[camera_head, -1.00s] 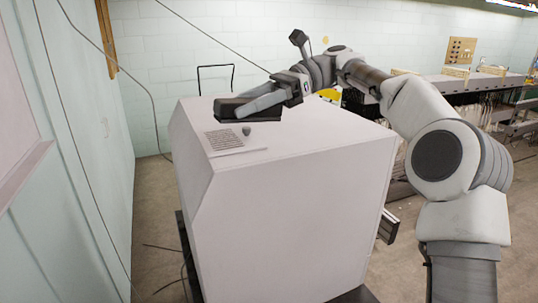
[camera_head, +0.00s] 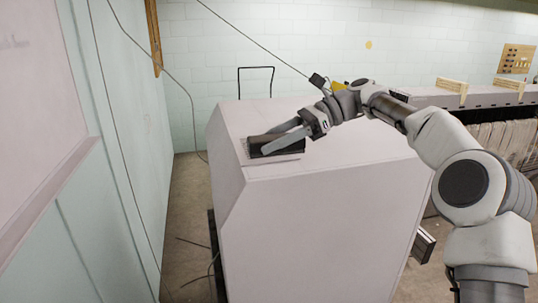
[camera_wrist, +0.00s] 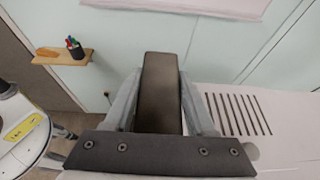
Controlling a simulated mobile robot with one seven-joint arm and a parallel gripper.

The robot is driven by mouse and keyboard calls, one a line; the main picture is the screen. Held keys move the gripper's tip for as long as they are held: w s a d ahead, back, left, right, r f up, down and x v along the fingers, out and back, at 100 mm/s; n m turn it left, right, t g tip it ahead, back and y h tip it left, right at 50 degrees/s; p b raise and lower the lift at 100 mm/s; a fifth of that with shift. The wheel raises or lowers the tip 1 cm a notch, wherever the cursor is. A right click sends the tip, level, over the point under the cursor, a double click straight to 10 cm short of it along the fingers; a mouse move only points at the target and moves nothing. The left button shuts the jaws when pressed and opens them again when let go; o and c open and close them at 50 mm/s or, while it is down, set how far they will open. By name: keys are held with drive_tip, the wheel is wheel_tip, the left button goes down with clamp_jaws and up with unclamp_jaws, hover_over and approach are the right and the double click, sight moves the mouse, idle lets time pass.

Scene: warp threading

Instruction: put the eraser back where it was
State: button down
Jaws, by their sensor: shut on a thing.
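The eraser (camera_wrist: 160,92) is a long dark block. In the wrist view it stands lengthwise between the two grey fingers of my gripper (camera_wrist: 158,78), which is shut on it. In the head view the eraser (camera_head: 270,145) and my gripper (camera_head: 285,138) appear over the front left part of the top of a big white cabinet (camera_head: 320,220). Whether the eraser touches that top, I cannot tell. A small wooden wall shelf (camera_wrist: 63,60) shows at the upper left of the wrist view. It bears a dark cup of coloured pens (camera_wrist: 75,50) and an orange-brown item (camera_wrist: 48,52).
A slotted grille (camera_wrist: 238,113) lies on the cabinet top, right of my gripper in the wrist view. A whiteboard (camera_head: 40,85) hangs on the pale left wall. A floor gap with loose cables (camera_head: 195,245) runs between wall and cabinet. A loom (camera_head: 500,130) stands right.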

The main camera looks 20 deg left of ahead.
sight(269, 170)
drive_tip(key=shift+w+a+f, duration=0.15)
drive_tip(key=shift+a, duration=0.2)
drive_tip(key=shift+f, duration=2.05)
drive_tip(key=shift+f, duration=0.2)
drive_tip(key=shift+c, duration=1.1)
unclamp_jaws()
drive_tip(key=shift+r, duration=0.15)
drive_tip(key=shift+w+d+r, duration=0.1)
drive_tip(key=shift+d, duration=0.05)
drive_tip(key=v, duration=1.1)
drive_tip(key=shift+w+d, duration=0.15)
drive_tip(key=shift+d, duration=0.05)
